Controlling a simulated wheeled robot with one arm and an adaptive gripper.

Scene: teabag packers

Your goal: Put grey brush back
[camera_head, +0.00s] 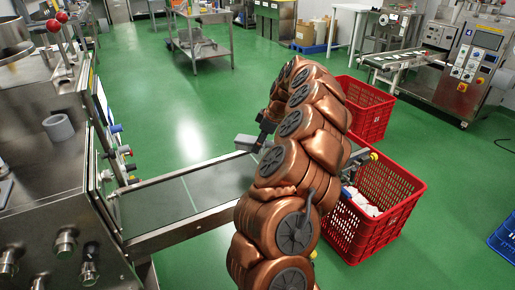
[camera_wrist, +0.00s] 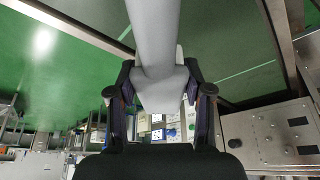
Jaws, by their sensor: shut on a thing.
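My gripper (camera_wrist: 160,92) is shut on the grey brush (camera_wrist: 155,35). Its dark fingers press on both sides of the brush, whose pale grey body extends away toward the top edge of the wrist view. In the head view a small light-grey part of the brush (camera_head: 246,142) shows beside my dark gripper (camera_head: 264,138), above the far side of the conveyor. My copper-coloured arm hides the rest of the brush there. I cannot tell which end of the brush is gripped.
The dark conveyor belt (camera_head: 165,208) runs from the steel machine (camera_head: 50,185) toward two red crates (camera_head: 371,110) (camera_head: 348,237). The nearer crate holds white items. A grey ring (camera_head: 58,128) sits on the machine. Green floor beyond the conveyor is open.

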